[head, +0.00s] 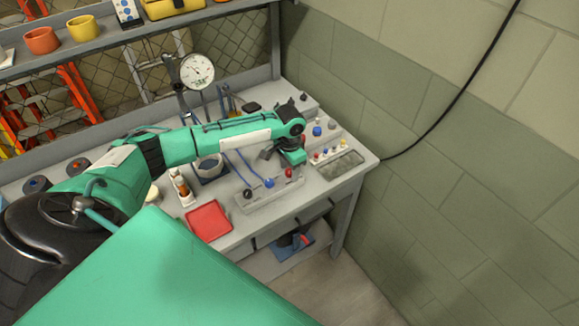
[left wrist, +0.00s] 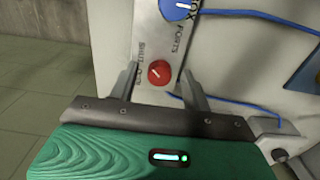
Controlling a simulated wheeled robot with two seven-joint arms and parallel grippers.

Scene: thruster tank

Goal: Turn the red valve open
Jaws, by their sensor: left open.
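The red valve (head: 289,173) is a round red knob at the right end of a pale panel (head: 262,201) on the bench. In the left wrist view the red valve (left wrist: 159,73) has a small white pointer mark and sits beside the lettering "SHUT OFF". My left gripper (head: 284,160) is above that end of the panel in the head view. In the left wrist view its two fingers (left wrist: 160,82) are apart, one on each side of the red valve. I cannot tell whether they touch it. My right gripper is not in view.
A blue knob (head: 269,183) with a blue hose and a black knob (head: 248,194) sit on the same panel. A red tray (head: 209,221) lies to the left. A dial gauge (head: 197,71) stands behind. A block wall (head: 450,170) is at the right.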

